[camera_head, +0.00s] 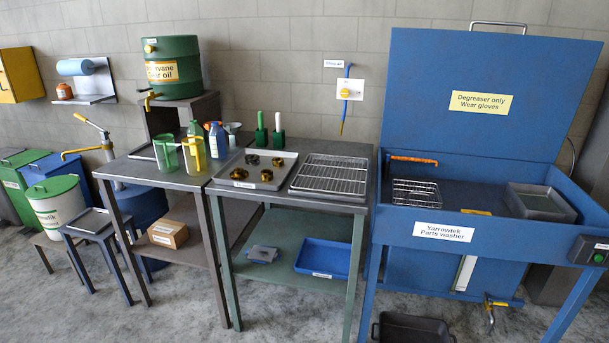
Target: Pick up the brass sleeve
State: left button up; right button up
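A shallow grey metal tray (240,185) sits on the middle bench, left of a wire rack. Several small ring-like parts lie in it. Two are brass-coloured: one at the front left (239,174) and one at the front right (266,176). Two darker rings lie behind them, at the back left (252,160) and back right (277,162). The parts are too small to tell which one is the brass sleeve. Neither of my grippers shows in the head view.
A wire rack (332,175) fills the bench right of the tray. Jugs (193,153) and bottles stand to the left, below a green oil drum (172,65). A blue parts washer (480,235) with raised lid stands at right.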

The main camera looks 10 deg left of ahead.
aim_at(266, 174)
jog(key=i+j+z, duration=0.25)
jog(key=i+j, duration=0.7)
jog(key=j, duration=0.1)
